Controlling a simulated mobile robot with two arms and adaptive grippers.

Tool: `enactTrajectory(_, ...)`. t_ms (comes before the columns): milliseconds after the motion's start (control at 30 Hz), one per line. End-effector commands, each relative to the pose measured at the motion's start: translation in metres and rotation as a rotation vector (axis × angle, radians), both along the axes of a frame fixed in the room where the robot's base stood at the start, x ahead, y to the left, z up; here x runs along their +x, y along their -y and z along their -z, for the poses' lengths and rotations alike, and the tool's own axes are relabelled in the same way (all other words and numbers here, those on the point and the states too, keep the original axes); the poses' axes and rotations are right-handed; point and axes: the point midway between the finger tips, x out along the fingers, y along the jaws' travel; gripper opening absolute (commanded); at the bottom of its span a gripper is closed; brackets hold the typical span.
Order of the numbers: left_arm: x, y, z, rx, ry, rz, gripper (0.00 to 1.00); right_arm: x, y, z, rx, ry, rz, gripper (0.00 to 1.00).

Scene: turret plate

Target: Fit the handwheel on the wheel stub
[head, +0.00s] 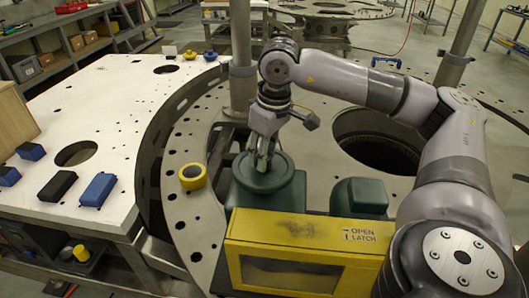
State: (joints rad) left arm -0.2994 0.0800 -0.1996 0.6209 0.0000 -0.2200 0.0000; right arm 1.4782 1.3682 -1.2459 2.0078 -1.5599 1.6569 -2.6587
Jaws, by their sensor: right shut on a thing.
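My right gripper (263,166) points down over a dark green machine (283,196) on the turret plate. Its fingers are closed at the middle of a dark green round piece (282,176) at the machine's top, which appears to be the handwheel. The wheel stub cannot be made out; the round piece and my fingers cover that spot. I cannot tell whether the round piece is seated or held just above the machine. My left gripper is not in view.
A yellow box (300,252) marked "OPEN LATCH" stands in front of the machine. A yellow ring (192,176) lies left on the plate (185,215). A post (240,60) rises behind my gripper. A large hole (378,140) opens right. Blue and black blocks (98,190) lie on the white table.

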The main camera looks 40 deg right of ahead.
Motion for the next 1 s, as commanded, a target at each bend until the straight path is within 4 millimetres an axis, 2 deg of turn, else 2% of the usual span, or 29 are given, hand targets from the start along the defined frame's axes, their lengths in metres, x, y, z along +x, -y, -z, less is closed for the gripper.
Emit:
enactTrajectory(467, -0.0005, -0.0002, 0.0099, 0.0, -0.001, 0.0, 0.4, 0.0004, 0.0, 0.0092, 0.0, 0.003, 0.0, 0.0)
enactTrajectory(500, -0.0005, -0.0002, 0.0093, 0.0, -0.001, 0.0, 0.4, 0.0005, 0.0, 0.0085, 0.0, 0.003, 0.0, 0.32)
enactTrajectory(633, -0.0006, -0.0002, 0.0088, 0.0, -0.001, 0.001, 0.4, 0.0004, 0.0, 0.0083, 0.0, 0.002, 0.0, 0.39)
enactTrajectory(867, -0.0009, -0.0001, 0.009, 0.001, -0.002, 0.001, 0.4, -0.0003, 0.0001, 0.0098, 0.0, -0.002, 0.0, 0.39)
enactTrajectory(1000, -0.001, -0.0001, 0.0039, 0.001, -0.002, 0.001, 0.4, -0.001, 0.0002, 0.0025, 0.0, -0.001, 0.0, 0.39)
